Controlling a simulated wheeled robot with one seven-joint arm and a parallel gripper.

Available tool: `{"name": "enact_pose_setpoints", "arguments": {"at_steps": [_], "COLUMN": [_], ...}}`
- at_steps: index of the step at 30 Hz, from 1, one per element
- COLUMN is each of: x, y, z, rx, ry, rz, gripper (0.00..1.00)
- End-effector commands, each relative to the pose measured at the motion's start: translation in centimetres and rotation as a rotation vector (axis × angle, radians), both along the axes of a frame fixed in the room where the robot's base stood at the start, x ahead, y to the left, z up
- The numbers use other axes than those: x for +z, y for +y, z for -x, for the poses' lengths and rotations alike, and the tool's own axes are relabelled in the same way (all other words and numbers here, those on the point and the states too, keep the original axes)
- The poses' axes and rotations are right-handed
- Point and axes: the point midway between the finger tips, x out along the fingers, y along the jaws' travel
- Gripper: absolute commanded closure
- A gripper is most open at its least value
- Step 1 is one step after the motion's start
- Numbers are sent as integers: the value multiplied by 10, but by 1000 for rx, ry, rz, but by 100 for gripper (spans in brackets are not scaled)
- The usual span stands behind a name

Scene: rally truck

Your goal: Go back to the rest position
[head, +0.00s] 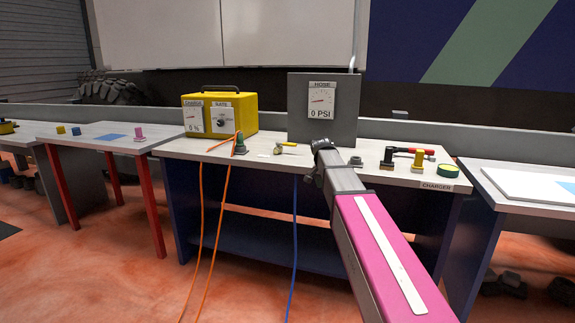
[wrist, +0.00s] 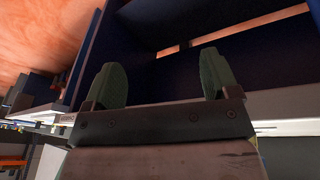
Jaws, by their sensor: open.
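My gripper (wrist: 158,88) shows in the wrist view with its two green fingers spread wide and nothing between them. In the head view my pink arm reaches forward from the lower right, and its dark wrist end is at the front of the charger workbench (head: 375,176). The fingers cannot be made out in the head view. The wrist view is tilted and shows the dark blue bench side beyond the fingers.
On the bench stand a yellow charger box (head: 232,112), a grey hose gauge box (head: 323,108), a green connector (head: 240,146) and several small parts at right. Orange cables (head: 224,205) and a blue hose (head: 294,225) hang in front. A red-legged table (head: 95,137) stands left. The floor in front is open.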

Motion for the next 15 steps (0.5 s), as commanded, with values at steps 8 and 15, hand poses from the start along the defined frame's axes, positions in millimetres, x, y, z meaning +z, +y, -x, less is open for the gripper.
{"name": "enact_pose_setpoints", "arguments": {"at_steps": [8,15], "x": [-113,-188], "y": [-12,-18], "z": [89,168], "rx": [245,445], "ry": [93,151], "rz": [-56,-112], "gripper": [19,19]}}
